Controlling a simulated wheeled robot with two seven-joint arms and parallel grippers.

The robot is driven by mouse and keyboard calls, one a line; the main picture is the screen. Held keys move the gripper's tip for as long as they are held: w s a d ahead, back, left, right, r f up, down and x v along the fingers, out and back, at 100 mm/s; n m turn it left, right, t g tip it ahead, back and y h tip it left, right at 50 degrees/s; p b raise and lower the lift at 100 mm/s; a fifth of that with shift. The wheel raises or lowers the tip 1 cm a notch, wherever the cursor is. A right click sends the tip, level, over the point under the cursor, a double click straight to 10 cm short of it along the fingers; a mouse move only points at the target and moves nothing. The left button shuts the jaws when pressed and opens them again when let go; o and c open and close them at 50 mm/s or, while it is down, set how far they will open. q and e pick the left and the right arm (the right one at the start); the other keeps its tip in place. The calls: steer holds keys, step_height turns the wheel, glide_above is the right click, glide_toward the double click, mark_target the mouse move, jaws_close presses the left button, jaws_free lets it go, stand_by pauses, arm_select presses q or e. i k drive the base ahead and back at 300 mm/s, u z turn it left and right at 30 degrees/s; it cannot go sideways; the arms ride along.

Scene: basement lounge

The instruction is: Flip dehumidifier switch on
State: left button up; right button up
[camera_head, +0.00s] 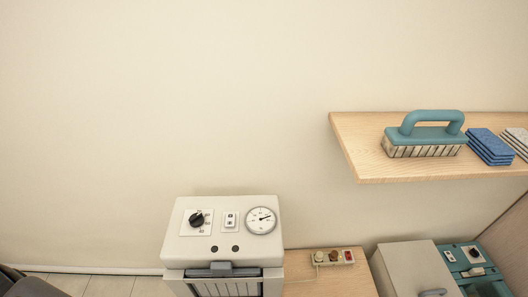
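A cream box-shaped appliance (178,246), which looks like the dehumidifier, stands against the wall at the bottom centre. Its sloped top panel has a black dial (197,220) on the left, a small white switch plate (231,219) in the middle and a round gauge (261,220) on the right. Two small dark round spots sit below the switch plate. The switch is too small to tell its position. A dark grey handle and a slatted grille show on the front, cut off by the frame's lower edge. Neither of my grippers is in view.
A wooden shelf (358,165) at the right holds a teal-handled brush (425,136) and blue pads (489,147). Below, a wooden surface (318,287) bears a power strip (333,257). A cream box (408,265) and teal appliance (459,258) stand lower right. The wall's left side is bare.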

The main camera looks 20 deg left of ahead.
mark_target(230, 219)
steer(key=u, duration=1.75)
steer(key=k, duration=1.2)
steer(key=z, duration=1.75)
